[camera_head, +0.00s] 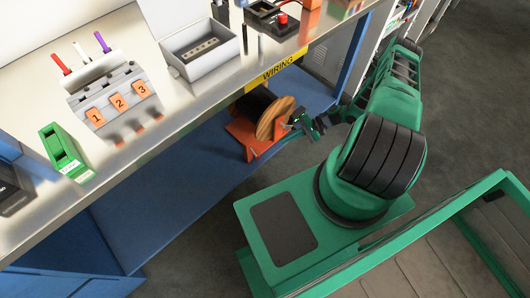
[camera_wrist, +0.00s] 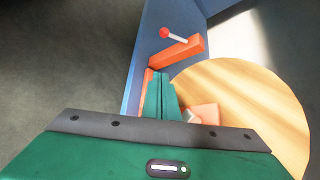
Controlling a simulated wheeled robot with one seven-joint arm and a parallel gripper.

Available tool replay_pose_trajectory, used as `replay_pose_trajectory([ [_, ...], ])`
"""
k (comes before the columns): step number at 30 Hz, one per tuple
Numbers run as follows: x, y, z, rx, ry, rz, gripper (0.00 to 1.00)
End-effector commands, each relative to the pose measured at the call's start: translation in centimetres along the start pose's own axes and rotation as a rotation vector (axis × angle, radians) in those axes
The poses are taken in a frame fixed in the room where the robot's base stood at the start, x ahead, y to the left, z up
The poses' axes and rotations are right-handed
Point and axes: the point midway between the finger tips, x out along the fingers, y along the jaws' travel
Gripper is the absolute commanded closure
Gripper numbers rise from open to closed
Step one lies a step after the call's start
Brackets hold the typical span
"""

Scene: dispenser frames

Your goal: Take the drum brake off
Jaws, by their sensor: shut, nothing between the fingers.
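The drum (camera_head: 277,117) has a pale wooden flange and dark windings, and sits in an orange stand (camera_head: 240,136) on the blue lower shelf. In the wrist view its flange (camera_wrist: 245,100) fills the right side. A lever with a red ball knob and pale rod (camera_wrist: 174,35), apparently the brake lever, sticks up at a tilt beside an orange arm (camera_wrist: 182,52) of the stand. My gripper (camera_head: 303,122) is beside the drum's right face. In the wrist view my gripper (camera_wrist: 161,78) is shut and empty, its tips just below the orange arm, apart from the knob.
The worktop edge with the yellow WIRING label (camera_head: 277,69) overhangs the drum. On the worktop are a grey box (camera_head: 201,47), a numbered orange-and-grey block (camera_head: 117,98) and a green block (camera_head: 65,152). The blue shelf (camera_head: 170,205) is clear left of the drum.

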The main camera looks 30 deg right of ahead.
Motion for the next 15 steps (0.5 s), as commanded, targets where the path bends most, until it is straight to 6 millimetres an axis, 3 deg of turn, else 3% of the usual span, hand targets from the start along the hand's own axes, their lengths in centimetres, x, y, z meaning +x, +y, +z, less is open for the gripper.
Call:
replay_pose_trajectory([
  [8,1.3,0.0,0.1,-0.001,-0.004,0.002,1.00],
  [15,5.3,0.0,0.1,-0.001,-0.004,0.003,1.00],
])
